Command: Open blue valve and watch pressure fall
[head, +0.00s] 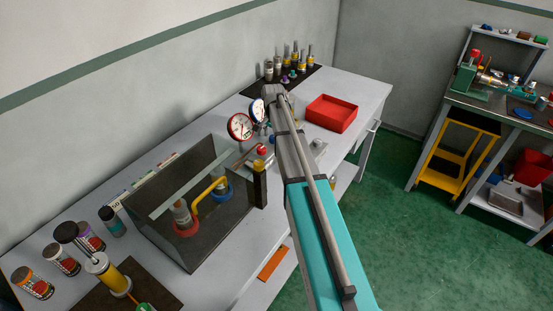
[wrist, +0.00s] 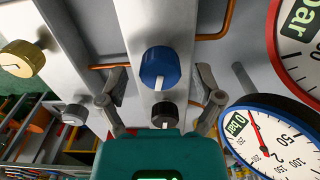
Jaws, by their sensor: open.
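The blue valve knob (wrist: 160,66) with a white pointer mark sits in the middle of the wrist view on a grey metal panel. My gripper (wrist: 160,80) is open, with one finger on each side of the knob; I cannot tell whether they touch it. A blue-rimmed pressure gauge (wrist: 285,160) at the lower right has a red needle pointing up and slightly left. A red-rimmed gauge (wrist: 283,62) is partly cut off at the upper right. In the head view the red-rimmed gauge (head: 239,127) and blue-rimmed gauge (head: 257,110) show; my arm hides the gripper and blue knob.
A black knob (wrist: 164,114) lies just below the blue one, with a brass knob (wrist: 22,58) to the left. In the head view, a red tray (head: 331,114), a dark, clear-sided box (head: 205,250) and several cans share the bench. Green floor lies open at right.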

